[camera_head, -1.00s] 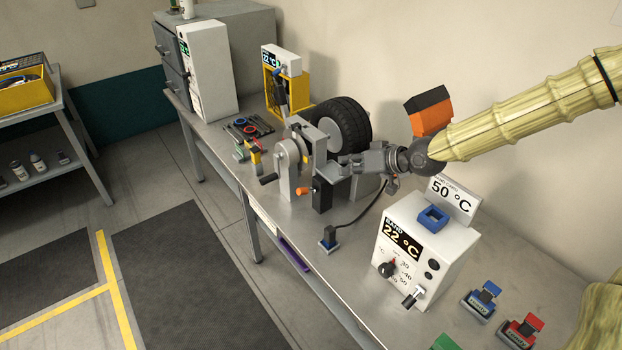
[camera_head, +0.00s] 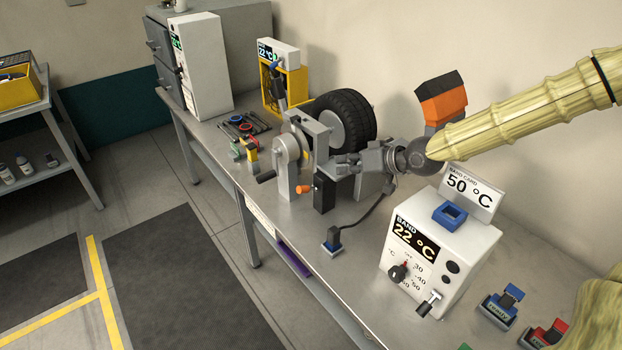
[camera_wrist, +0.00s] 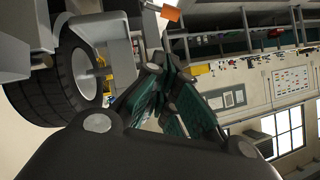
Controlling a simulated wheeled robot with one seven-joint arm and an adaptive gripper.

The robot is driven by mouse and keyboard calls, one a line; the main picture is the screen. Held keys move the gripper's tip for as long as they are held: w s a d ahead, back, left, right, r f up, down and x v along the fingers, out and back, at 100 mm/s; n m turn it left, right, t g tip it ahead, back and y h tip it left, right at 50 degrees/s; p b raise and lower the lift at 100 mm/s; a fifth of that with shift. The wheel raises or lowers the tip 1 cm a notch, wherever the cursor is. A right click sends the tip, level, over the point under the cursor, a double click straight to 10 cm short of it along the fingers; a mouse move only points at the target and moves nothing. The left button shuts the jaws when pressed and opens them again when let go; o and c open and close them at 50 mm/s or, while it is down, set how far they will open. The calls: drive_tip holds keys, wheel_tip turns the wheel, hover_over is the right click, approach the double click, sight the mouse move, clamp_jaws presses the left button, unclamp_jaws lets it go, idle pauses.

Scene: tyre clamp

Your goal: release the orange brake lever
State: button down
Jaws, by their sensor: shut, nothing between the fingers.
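The orange brake lever (camera_head: 303,189) shows as a short orange grip on the left side of a black upright block (camera_head: 324,194). In the wrist view an orange piece (camera_wrist: 171,13) at the top edge looks like the lever's grip. My gripper (camera_head: 338,167) is just above and right of the block, with its fingers shut and empty. It appears apart from the orange grip; contact with the block is unclear. The shut fingertips (camera_wrist: 155,76) fill the middle of the wrist view.
The black tyre (camera_head: 345,118) is behind the clamp. Bare bench lies between.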

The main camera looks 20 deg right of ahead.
drive_tip(key=shift+w, duration=0.15)
drive_tip(key=p, duration=0.3)
hover_over(306, 190)
drive_tip(key=d, duration=0.4)
drive_tip(key=shift+f, duration=2.55)
drive_tip(key=shift+w+a+f+p, duration=0.1)
drive_tip(key=shift+a+f+p, duration=0.35)
drive_tip(key=shift+f, duration=0.45)
drive_tip(key=shift+w+a+f+p, duration=0.1)
drive_tip(key=shift+a+f+p, duration=0.1)
drive_tip(key=shift+a+f, duration=0.55)
drive_tip(key=shift+d+f, duration=0.1)
drive_tip(key=shift+d, duration=0.05)
